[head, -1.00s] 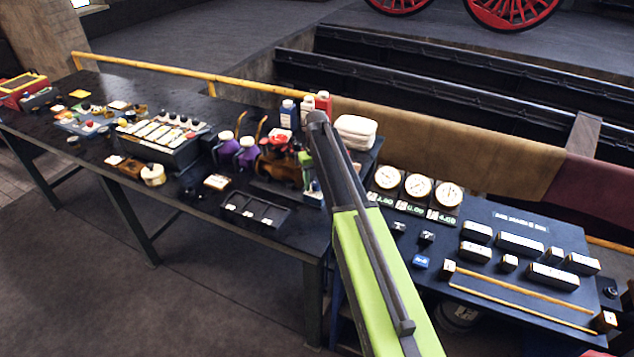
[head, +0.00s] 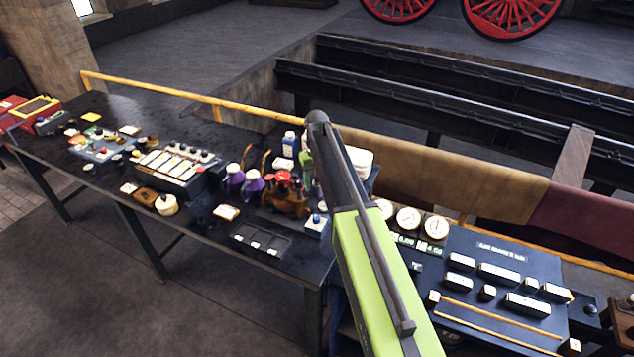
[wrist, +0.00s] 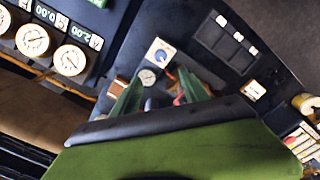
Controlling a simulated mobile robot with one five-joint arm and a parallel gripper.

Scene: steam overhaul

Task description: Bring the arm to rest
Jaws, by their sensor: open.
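My green and black arm (head: 375,275) reaches up and forward from the bottom of the head view, over the gap between the two dark benches. Beyond the fingers are a small blue-knobbed box (wrist: 160,52) and a small round gauge (wrist: 147,77) on the bench.
The right bench (head: 458,243) holds round dials (head: 408,218) and labelled blocks. A yellow rail (head: 160,92) runs behind. Floor is clear at lower left.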

